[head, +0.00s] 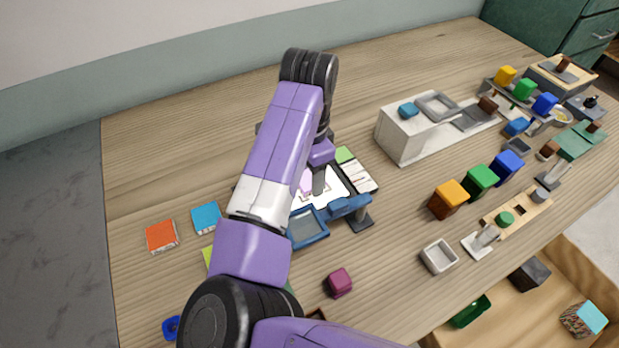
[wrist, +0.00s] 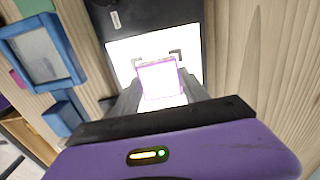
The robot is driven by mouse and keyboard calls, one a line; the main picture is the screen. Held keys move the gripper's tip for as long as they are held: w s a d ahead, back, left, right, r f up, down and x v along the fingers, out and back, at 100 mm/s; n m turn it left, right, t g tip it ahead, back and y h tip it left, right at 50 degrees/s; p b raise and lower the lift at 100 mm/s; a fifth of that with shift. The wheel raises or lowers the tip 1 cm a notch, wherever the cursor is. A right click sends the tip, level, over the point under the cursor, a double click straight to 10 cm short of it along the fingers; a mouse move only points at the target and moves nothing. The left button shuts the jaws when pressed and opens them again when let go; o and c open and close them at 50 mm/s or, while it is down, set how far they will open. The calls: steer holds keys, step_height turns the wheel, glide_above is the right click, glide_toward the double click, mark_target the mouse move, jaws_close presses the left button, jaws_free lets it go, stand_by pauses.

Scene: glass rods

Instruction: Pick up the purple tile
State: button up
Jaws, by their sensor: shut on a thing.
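The purple tile (wrist: 158,79) is a small pale, see-through purple square in the wrist view. It is between the two grey fingers of my gripper (wrist: 157,88), which is shut on it. Behind the tile is a bright white lit panel (wrist: 121,48) with small dark corner marks. In the head view a bit of the tile (head: 307,181) shows pinkish beside my gripper (head: 317,184), above the lit panel (head: 333,185). My arm hides much of that area. I cannot tell whether the tile touches the panel.
A blue-framed tray (head: 308,229) stands close to the panel, with a blue-topped stand (head: 349,208) beside it. A white card with a green end (head: 357,171) lies at the panel's right. A maroon block (head: 339,282) is nearer. Coloured cubes (head: 480,181) stand right.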

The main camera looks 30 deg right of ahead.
mark_target(309, 179)
step_height(309, 179, up, 20)
steer(key=p, duration=0.1)
stand_by(0.5)
